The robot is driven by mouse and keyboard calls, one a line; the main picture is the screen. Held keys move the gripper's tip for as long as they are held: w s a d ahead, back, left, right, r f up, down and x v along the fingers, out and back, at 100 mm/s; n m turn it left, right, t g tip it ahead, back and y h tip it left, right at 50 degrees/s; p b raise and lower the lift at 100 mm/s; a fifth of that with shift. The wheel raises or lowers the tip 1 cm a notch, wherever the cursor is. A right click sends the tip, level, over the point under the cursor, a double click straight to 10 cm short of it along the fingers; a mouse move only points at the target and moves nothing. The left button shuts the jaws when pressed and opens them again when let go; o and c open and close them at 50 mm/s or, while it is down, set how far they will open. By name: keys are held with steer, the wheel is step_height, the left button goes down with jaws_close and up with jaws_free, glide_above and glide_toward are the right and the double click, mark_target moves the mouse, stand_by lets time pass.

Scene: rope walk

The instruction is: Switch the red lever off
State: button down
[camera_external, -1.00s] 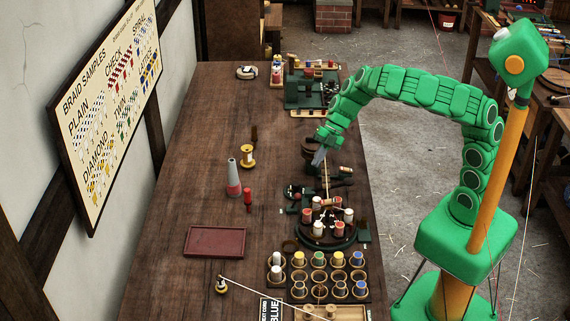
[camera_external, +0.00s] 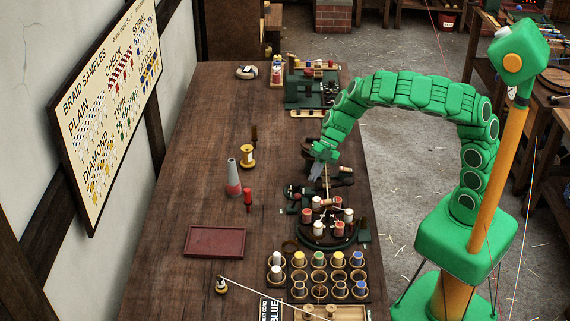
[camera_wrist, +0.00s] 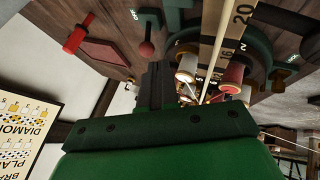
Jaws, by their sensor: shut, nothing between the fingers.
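A lever with a dark red ball knob (camera_wrist: 146,48) sticks out from a green mount in the wrist view, just past my fingertips. My gripper (camera_external: 316,174) is above and behind the mount, pointing down. Its fingers (camera_wrist: 155,85) are shut and empty in the wrist view, close to the knob; whether they touch it I cannot tell.
Red and white bobbins (camera_wrist: 232,75) stand on the braider close to my fingers, with a cord rising among them. A red peg (camera_external: 248,197), a grey-red cone (camera_external: 233,178) and a red tray (camera_external: 214,254) stand to the left. A bobbin rack (camera_external: 318,276) is in front.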

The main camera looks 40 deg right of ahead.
steer(key=shift+x, duration=2.75)
steer(key=shift+w+a+r, duration=0.2)
steer(key=shift+w+r, duration=0.05)
steer(key=shift+w, duration=0.05)
steer(key=shift+w+a+r, duration=0.2)
steer(key=shift+w+a, duration=0.45)
steer(key=shift+a, duration=0.05)
steer(key=shift+w+a+r, duration=0.2)
steer(key=shift+w+a, duration=0.45)
steer(key=shift+a, duration=0.05)
steer(key=shift+w+a+r, duration=0.25)
steer(key=shift+w+a, duration=0.4)
steer(key=w+d+r, duration=0.2)
steer(key=w+r, duration=0.2)
steer(key=r, duration=0.4)
steer(key=shift+w+r, duration=0.25)
steer(key=shift+w, duration=0.05)
steer(key=shift+d, duration=0.1)
